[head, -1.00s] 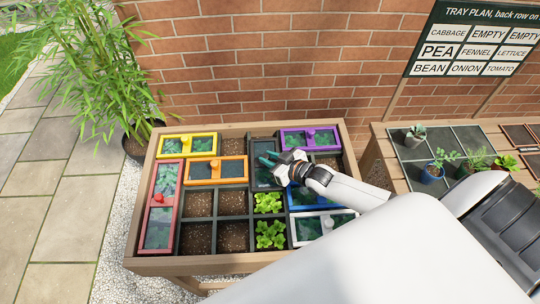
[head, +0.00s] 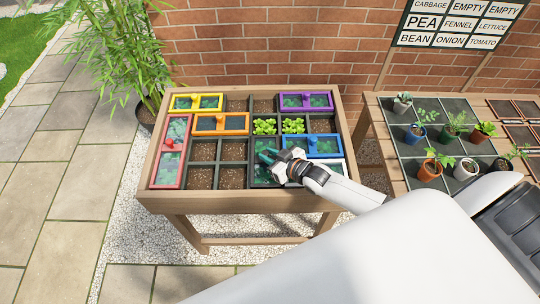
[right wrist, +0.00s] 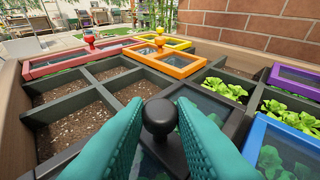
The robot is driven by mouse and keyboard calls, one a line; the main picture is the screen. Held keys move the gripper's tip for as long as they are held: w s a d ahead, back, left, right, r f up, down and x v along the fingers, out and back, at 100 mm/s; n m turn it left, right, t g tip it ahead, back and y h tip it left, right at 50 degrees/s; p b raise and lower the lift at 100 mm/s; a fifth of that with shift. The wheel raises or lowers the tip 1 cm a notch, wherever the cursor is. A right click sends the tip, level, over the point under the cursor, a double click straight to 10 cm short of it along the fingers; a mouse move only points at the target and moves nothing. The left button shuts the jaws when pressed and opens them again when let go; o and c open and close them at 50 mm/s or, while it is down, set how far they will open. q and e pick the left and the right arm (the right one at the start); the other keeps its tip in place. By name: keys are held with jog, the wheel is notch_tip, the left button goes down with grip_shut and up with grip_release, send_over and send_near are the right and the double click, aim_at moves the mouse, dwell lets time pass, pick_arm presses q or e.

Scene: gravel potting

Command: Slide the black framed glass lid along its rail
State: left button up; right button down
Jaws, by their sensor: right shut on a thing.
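The black framed glass lid (head: 265,182) lies over the two front cells of its column in the planter, with green leaves showing dimly through the glass. In the right wrist view its round black knob (right wrist: 160,116) stands between the teal fingers of my right gripper (right wrist: 158,125). My right gripper (head: 268,157) is shut on this knob, low over the lid, and hides part of it in the head view. Lettuce (head: 264,126) stands uncovered in the cell just behind the lid. My left gripper is not in view.
A blue lid (head: 312,153) lies close to the right of my gripper. Purple (head: 283,103), orange (head: 221,132), yellow (head: 195,95) and red (head: 160,168) lids lie around it. Bare soil cells (head: 201,177) are to the left. A side table with potted plants (head: 418,133) stands right.

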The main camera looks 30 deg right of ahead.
jog(key=shift+s+a+f, duration=0.1)
jog(key=shift+a, duration=0.05)
jog(key=c, duration=1.5)
grip_release()
jog(key=shift+o, duration=1.2)
jog(key=shift+s, duration=0.1)
jog(key=b+v, duration=0.1)
jog(key=v, duration=0.9)
jog(key=shift+s, duration=0.35)
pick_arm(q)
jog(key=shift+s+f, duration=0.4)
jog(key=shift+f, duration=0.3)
pick_arm(e)
jog(key=shift+s+d+r, duration=0.35)
jog(key=shift+s+r, duration=0.15)
jog(key=shift+s, duration=0.05)
